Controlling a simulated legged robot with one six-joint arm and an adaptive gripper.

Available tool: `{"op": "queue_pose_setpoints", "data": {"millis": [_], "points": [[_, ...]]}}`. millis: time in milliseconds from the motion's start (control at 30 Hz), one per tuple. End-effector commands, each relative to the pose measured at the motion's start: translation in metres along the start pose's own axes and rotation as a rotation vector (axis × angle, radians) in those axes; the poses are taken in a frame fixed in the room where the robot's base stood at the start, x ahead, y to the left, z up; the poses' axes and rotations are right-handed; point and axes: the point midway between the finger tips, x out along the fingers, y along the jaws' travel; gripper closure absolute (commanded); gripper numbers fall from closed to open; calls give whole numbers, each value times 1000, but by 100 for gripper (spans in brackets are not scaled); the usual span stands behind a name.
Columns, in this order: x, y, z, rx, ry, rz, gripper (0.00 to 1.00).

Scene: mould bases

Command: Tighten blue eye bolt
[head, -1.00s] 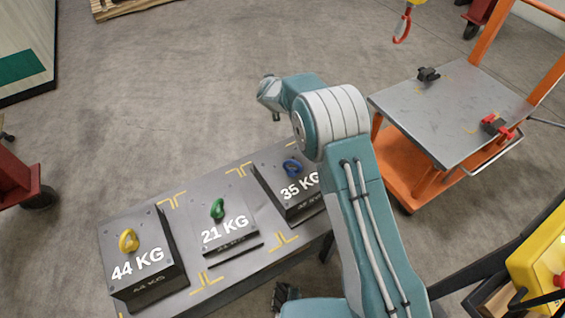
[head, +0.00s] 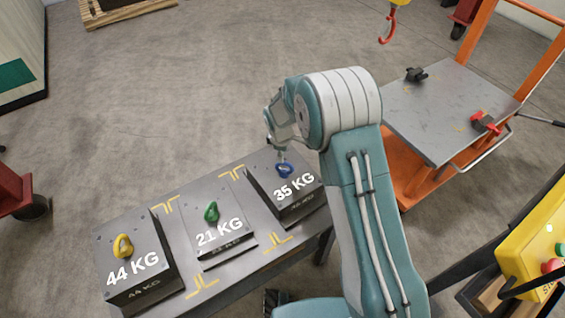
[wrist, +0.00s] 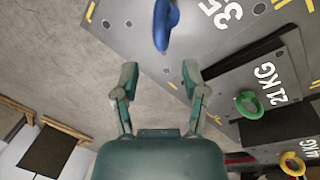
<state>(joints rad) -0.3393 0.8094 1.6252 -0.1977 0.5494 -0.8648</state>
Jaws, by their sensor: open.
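The blue eye bolt (head: 285,170) stands on top of the block marked 35 KG (head: 262,182), at the right end of the bench. In the wrist view the blue eye bolt (wrist: 165,24) is at the top, ahead of my gripper and in line with the gap between its fingers. My gripper (wrist: 160,74) is open and empty, with its two fingers apart. In the head view my gripper (head: 281,154) is just above and behind the blue eye bolt. Whether they touch is hard to tell there, but the wrist view shows them apart.
A green eye bolt (head: 212,212) stands on the 21 KG block, and a yellow eye bolt (head: 122,246) on the 44 KG block. An orange cart (head: 440,115) stands to the right. A red crane hook (head: 387,28) hangs at the top. The floor behind the bench is clear.

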Motion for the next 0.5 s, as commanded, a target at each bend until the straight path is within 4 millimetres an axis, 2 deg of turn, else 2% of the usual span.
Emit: {"op": "queue_pose_setpoints", "data": {"millis": [100, 300, 500], "points": [[25, 0, 0, 0, 0, -2, 43], [58, 0, 0, 1, 0, -1, 43], [74, 0, -1, 1, 2, 2, 43]]}}
